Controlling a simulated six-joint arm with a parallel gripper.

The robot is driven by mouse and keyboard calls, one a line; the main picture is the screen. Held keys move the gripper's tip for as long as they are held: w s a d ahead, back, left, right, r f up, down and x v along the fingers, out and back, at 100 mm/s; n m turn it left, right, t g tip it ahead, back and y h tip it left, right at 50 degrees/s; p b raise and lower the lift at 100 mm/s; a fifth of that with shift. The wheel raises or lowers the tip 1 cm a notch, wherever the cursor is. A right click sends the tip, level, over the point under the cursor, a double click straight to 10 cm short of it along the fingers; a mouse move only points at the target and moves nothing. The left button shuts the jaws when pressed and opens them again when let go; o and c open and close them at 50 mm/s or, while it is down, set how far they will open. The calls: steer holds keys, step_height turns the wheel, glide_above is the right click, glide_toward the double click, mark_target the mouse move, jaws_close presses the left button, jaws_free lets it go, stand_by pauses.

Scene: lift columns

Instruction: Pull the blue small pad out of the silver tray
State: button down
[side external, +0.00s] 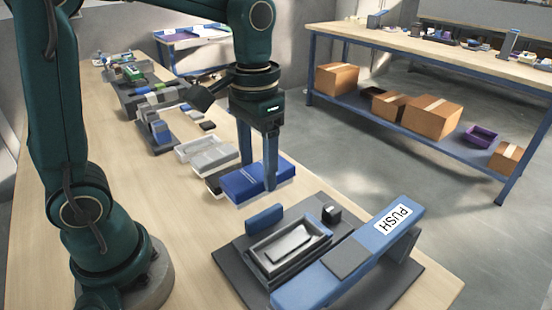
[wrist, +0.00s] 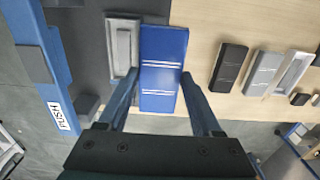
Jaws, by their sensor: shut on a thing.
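The blue pad (side external: 243,184) is a flat rectangular block, with two pairs of white lines on top in the wrist view (wrist: 163,52). My gripper (side external: 258,170) points down over it, one finger on each long side, and is shut on it; the fingers also show in the wrist view (wrist: 163,85). A pale silver rim, probably the silver tray (side external: 283,183), shows under the pad's near edge, and at its end in the wrist view (wrist: 158,110). The pad hides the rest of the tray. I cannot tell whether the pad is clear of it.
A dark fixture (side external: 228,258) in front carries a grey metal tray (side external: 262,263), a small blue block (side external: 264,218) and a blue bar marked PUSH (side external: 350,255). Behind the pad stand a black piece (wrist: 230,66), a grey piece (wrist: 263,72) and a white tray (wrist: 294,72). Bare tabletop lies at left.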

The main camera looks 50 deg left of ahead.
steer(key=a+r, duration=0.4)
steer(key=r, duration=0.5)
steer(key=shift+s+a+r, duration=0.2)
steer(key=shift+r, duration=0.1)
stand_by(0.7)
stand_by(0.3)
